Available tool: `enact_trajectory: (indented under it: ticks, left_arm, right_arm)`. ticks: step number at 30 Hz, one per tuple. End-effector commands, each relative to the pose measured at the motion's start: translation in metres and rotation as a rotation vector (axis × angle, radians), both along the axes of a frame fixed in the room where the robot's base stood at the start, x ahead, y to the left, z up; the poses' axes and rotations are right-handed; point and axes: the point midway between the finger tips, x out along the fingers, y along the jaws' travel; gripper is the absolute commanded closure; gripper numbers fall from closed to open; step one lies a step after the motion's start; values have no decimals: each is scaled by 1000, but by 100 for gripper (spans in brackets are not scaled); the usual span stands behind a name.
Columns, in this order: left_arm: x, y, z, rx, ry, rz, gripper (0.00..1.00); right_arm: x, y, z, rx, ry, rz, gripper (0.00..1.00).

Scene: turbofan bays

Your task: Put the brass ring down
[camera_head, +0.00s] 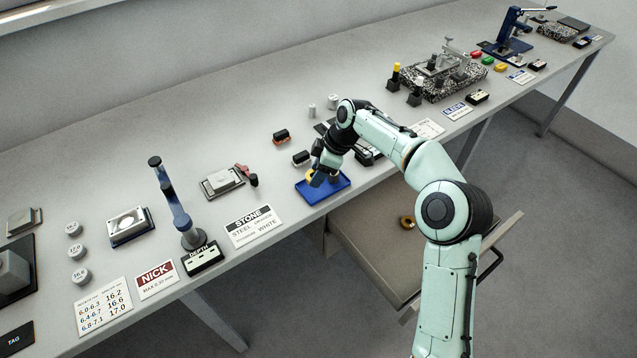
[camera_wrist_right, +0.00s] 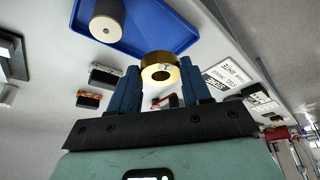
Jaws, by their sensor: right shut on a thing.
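My right gripper (camera_head: 318,177) is over the blue tray (camera_head: 340,186) on the bench. In the wrist view my right gripper (camera_wrist_right: 160,80) is shut on a brass ring (camera_wrist_right: 158,58), which sits between its two blue fingers. The ring also shows as a small yellow patch (camera_head: 310,174) in the head view, mostly covered by the gripper. The blue tray (camera_wrist_right: 185,32) lies just beyond the ring in the wrist view. I cannot tell whether the ring touches it. My left gripper is not in view.
A grey cylinder with a hole (camera_wrist_right: 107,18) stands on the tray, close to the ring. Another brass-coloured ring (camera_head: 407,222) lies in the open drawer (camera_head: 375,240) below the bench.

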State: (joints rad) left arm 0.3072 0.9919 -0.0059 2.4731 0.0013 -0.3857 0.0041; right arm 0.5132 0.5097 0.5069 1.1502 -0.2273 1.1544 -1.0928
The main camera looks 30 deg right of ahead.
Motion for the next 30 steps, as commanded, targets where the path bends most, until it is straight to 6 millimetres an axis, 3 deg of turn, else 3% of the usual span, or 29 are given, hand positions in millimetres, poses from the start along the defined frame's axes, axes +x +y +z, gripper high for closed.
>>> enact_trajectory:
  ticks: [9,20,21,22,30]
  left_arm:
    - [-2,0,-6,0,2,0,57]
    - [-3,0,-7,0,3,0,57]
    - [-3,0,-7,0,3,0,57]
    - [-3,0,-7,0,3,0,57]
    - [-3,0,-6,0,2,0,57]
  right_arm:
    - [-1,0,-41,0,2,1,88]
    - [0,0,-44,0,0,0,88]
    - [0,0,-45,1,1,0,49]
    - [0,0,-45,1,1,0,42]
    - [0,0,-44,1,1,0,42]
